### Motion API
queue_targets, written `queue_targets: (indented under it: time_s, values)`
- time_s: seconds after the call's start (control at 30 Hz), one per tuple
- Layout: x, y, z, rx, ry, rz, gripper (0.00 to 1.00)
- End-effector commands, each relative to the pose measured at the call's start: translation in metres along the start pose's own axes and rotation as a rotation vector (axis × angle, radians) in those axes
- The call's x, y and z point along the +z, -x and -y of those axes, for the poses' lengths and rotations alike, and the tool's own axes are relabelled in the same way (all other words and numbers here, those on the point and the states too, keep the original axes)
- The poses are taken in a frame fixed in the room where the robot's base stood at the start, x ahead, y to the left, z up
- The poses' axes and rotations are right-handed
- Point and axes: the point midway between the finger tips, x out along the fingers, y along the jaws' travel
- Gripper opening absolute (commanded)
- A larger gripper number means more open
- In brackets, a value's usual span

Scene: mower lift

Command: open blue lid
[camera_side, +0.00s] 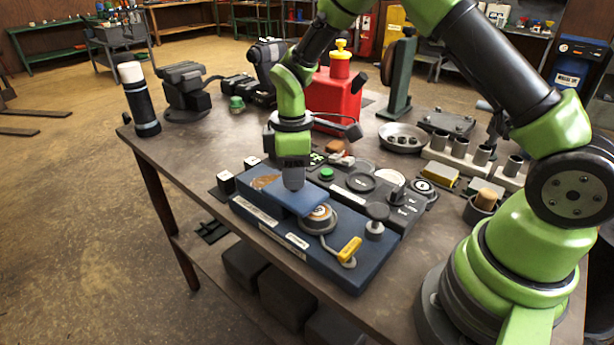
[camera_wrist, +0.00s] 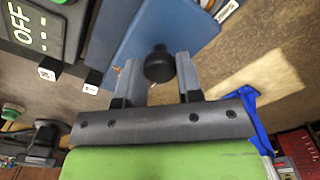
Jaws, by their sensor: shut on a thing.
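The blue lid (camera_side: 283,196) is a flat plate on the left part of a dark blue box (camera_side: 345,278) near the table's front edge. In the wrist view the lid (camera_wrist: 188,28) carries a black round knob (camera_wrist: 159,64). My gripper (camera_side: 293,186) points down over the lid. In the wrist view my gripper (camera_wrist: 157,72) has a finger on each side of the knob and is shut on it. In the side view the fingers hide the knob. I cannot tell whether the lid is slightly raised.
On the box beside the lid are a round dial (camera_side: 318,217) and a yellow lever (camera_side: 349,250). A grey panel with buttons (camera_side: 361,182) adjoins behind. A red can (camera_side: 333,98) stands farther back.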

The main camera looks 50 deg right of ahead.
Motion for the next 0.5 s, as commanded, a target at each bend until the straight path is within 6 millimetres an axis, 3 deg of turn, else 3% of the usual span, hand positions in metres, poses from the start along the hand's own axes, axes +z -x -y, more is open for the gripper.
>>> queue_targets:
  time_s: [0.2, 0.5]
  values:
    - [-0.024, -0.001, -0.024, 0.002, 0.001, -0.001, 0.0]
    - [-0.037, 0.0, -0.038, 0.001, 0.001, 0.0, 0.0]
